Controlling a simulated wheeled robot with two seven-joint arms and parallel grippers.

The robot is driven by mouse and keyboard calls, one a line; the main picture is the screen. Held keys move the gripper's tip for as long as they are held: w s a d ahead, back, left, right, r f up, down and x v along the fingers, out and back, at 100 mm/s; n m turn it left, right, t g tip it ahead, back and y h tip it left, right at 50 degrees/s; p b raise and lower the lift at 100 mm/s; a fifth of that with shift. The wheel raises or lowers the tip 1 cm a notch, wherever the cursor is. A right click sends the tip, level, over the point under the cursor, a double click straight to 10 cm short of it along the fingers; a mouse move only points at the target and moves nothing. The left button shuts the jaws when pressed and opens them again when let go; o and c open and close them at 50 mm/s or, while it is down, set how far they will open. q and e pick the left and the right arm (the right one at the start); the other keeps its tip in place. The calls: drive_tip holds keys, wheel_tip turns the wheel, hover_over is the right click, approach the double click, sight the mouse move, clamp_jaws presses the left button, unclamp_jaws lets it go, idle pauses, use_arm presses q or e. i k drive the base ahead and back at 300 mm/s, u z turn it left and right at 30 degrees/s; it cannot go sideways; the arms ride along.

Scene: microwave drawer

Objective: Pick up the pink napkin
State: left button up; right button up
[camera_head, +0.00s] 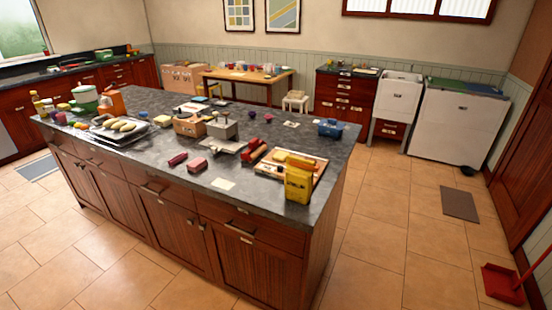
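I cannot clearly make out a pink napkin. A small pinkish-red block (196,164) lies near the front edge of the kitchen island's dark countertop (260,197). A darker magenta-red piece (177,159) lies just to its left. Both are too small to tell whether either is a folded napkin. A flat whitish square (223,184) lies to the right, near the front edge. Neither of my grippers is in view.
A yellow box (299,178) stands at the island's right front corner, beside a wooden board (303,163). A metal tray (119,131) with yellowish items and a green pot (85,98) are at left.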

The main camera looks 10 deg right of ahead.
sight(198, 163)
drive_tip(key=z, duration=0.25)
drive_tip(key=i, duration=1)
